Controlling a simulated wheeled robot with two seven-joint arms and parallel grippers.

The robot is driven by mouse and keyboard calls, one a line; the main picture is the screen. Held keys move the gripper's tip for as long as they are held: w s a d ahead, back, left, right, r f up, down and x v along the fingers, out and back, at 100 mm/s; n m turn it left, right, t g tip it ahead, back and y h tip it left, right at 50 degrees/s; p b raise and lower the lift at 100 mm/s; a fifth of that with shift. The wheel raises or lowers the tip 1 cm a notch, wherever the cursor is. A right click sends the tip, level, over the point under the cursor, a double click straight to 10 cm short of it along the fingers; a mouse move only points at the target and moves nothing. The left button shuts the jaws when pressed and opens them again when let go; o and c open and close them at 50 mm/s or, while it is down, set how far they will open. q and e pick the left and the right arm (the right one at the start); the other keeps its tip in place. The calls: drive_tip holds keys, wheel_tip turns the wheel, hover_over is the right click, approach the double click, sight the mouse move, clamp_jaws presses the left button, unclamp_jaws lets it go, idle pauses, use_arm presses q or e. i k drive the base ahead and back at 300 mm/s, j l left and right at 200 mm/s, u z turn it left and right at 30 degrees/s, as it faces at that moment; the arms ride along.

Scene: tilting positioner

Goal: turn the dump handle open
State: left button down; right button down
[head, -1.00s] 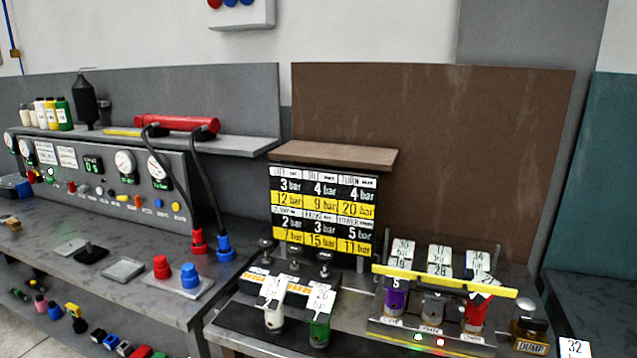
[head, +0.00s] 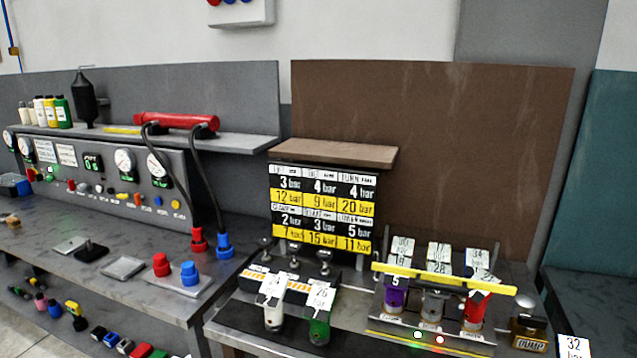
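The dump handle block (head: 529,334) is a dark brass-coloured body with a "DUMP" label and a rounded silver top. It stands at the lower right of the head view, on the right end of the bench. Which way its handle is turned cannot be told. Neither of my grippers shows in the head view.
A rack with purple, grey and red cylinders (head: 473,310) under a yellow bar (head: 445,278) stands just left of the dump block. White and green cylinders (head: 319,330) are further left. A pressure chart (head: 322,209) stands behind. A gauge panel (head: 110,172) is at left.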

sight(531, 324)
drive_tip(key=z, duration=1.25)
